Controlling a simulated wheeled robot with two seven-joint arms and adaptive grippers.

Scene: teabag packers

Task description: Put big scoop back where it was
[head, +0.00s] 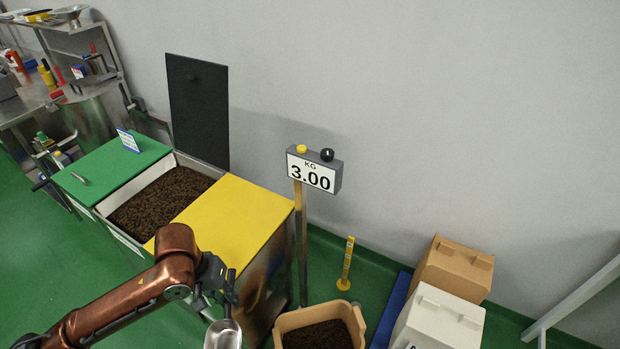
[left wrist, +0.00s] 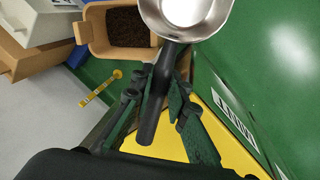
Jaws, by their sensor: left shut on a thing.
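The big scoop (left wrist: 187,14) has a shiny metal bowl and a black handle. My left gripper (left wrist: 160,92) is shut on the handle in the left wrist view. In the head view the scoop (head: 223,335) is at the bottom edge, held by my left gripper (head: 222,290) beside the front of the yellow lid (head: 235,215). The bowl looks empty in the left wrist view. My right gripper is not in view.
An open bin of dark tea (head: 165,205) lies between the green lid (head: 115,165) and the yellow lid. A scale display (head: 312,172) reads 3.00 KG. A tan tub (head: 318,335) holds tea. White (head: 435,322) and tan boxes (head: 452,268) stand right; a yellow post (head: 346,265) stands near the wall.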

